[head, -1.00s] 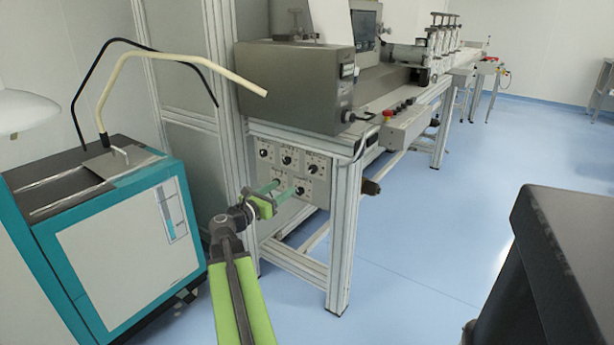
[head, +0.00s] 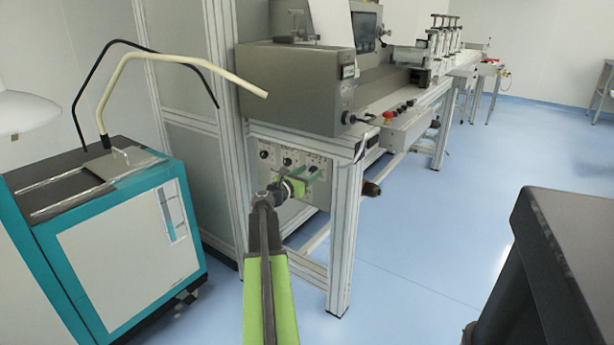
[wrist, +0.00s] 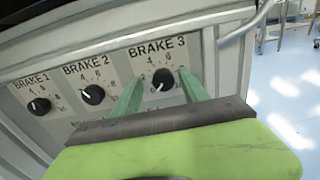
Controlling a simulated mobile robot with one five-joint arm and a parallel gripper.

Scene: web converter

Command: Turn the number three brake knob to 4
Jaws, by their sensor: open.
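The BRAKE 3 knob (wrist: 163,79) is black and round with a white pointer mark, on a pale panel with a number scale around it. Its mark points down and slightly left in the wrist view, away from the numbers at the top. My gripper (wrist: 159,77) is open, with one green finger to the left of this knob and one to the right. I cannot tell whether the fingers touch it. In the head view my gripper (head: 308,174) is in front of the panel's right part and hides some of it.
The BRAKE 2 knob (wrist: 93,94) and BRAKE 1 knob (wrist: 39,105) are to the left on the same panel. A metal frame leg (head: 343,240) stands right of the panel. A teal and white cabinet (head: 115,240) stands at the left.

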